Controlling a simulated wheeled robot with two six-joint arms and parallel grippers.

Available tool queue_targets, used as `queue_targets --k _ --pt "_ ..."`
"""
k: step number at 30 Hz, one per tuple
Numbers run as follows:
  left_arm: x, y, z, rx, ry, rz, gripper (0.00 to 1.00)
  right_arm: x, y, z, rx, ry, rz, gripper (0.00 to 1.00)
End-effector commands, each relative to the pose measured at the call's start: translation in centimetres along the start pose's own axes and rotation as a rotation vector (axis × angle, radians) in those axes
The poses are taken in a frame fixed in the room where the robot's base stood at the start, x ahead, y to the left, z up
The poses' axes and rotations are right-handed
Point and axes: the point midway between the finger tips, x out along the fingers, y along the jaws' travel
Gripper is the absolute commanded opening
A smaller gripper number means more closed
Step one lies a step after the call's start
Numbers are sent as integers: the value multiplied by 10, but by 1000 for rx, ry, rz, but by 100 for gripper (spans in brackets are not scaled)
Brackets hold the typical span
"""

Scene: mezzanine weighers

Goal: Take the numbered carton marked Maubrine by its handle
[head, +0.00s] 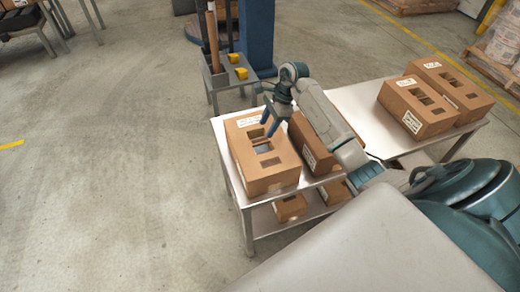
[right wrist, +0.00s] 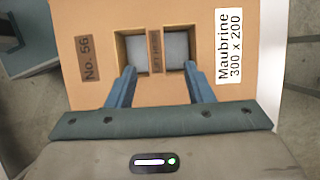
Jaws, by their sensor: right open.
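The carton marked Maubrine is the brown box (head: 258,178) at the left end of the near table in the head view. In the right wrist view this carton (right wrist: 205,22) has a white label reading "Maubrine 300 x 200" and a dark "No. 56" label. Its handle (right wrist: 155,52) is a narrow strip between two square openings. My right gripper (head: 269,127) is over the carton top, open and empty. In the right wrist view its fingertips (right wrist: 160,68) are apart, one toward each opening, with the strip between their lines. I cannot tell whether they are inside the openings. My left gripper is not in view.
Another carton (head: 300,148) stands close to the right on the same table, partly behind my arm. Small cartons (head: 291,208) lie on the lower shelf. Two cartons (head: 408,108) (head: 452,85) stand on the right-hand table. A blue column (head: 257,35) rises behind. Floor at left is clear.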

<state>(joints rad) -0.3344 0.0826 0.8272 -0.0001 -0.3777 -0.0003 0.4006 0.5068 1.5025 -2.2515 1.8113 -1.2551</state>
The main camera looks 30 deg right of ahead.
Motion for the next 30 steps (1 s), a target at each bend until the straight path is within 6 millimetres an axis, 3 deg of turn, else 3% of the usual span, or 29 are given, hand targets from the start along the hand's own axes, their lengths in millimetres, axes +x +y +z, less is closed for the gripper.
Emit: queue_targets --k 8,12,18,25,30 --pt "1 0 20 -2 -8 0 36 16 2 2 1 -2 1 47" --pt "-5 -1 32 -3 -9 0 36 35 7 5 2 -3 5 47" --pt "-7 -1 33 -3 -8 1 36 57 5 3 0 0 -1 47" --pt "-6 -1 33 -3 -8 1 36 59 5 2 -1 0 -2 47" --pt "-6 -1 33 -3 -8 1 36 59 5 2 -1 0 -1 16"
